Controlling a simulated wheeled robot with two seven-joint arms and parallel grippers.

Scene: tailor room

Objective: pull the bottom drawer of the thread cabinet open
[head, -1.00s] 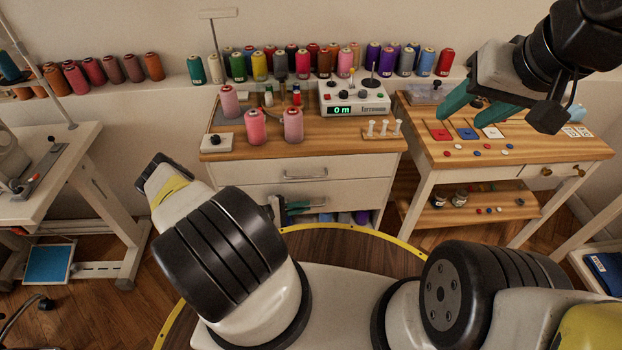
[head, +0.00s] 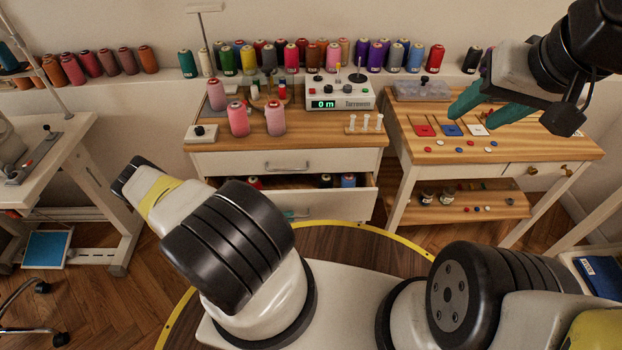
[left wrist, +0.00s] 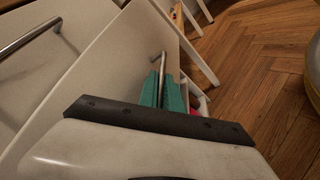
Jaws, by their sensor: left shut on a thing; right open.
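The thread cabinet (head: 228,161) stands at the middle of the head view, with a closed upper drawer and its bar handle (head: 288,166). Below it the bottom drawer (head: 340,206) stands pulled out, with thread spools showing inside. My left gripper (head: 296,214) is at its front, mostly hidden behind my left arm. In the left wrist view its teal fingers (left wrist: 162,90) are shut on the drawer's metal handle (left wrist: 160,62). My right gripper (head: 490,105) is open and empty above the side table, away from the cabinet.
Pink spools and a counter box (head: 340,95) stand on the cabinet top. The side table (head: 425,155) at right holds coloured cards and buttons. A white sewing table (head: 60,150) stands at left. Wooden floor (head: 110,300) shows left of my base.

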